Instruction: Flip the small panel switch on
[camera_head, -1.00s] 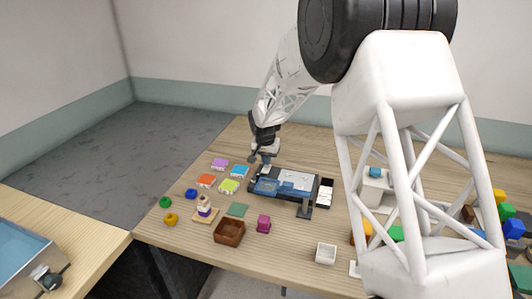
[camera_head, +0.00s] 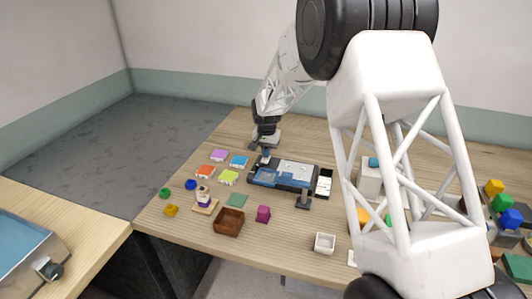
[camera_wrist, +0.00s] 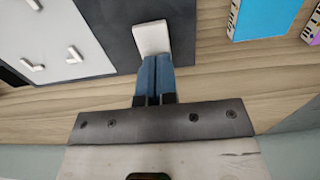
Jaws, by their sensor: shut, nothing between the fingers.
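The dark panel (camera_head: 283,187) lies near the back of the wooden table, with a pale plate and blue parts on it. In the wrist view, its dark grey surface (camera_wrist: 113,22) carries a small white switch-like piece (camera_wrist: 151,38) near one edge. My gripper (camera_wrist: 154,62) is shut, its two blue fingers side by side with nothing between them. The fingertips are right at the white piece; whether they touch it I cannot tell. In the head view, my gripper (camera_head: 265,158) is at the panel's far left end. The switch's position is not clear there.
Coloured tiles, including a lime one (camera_head: 228,177), lie left of the panel. A brown box (camera_head: 229,222), a magenta block (camera_head: 263,214) and a small white box (camera_head: 325,243) stand in front. Coloured blocks lie far right. Bare wood surrounds the panel's back edge.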

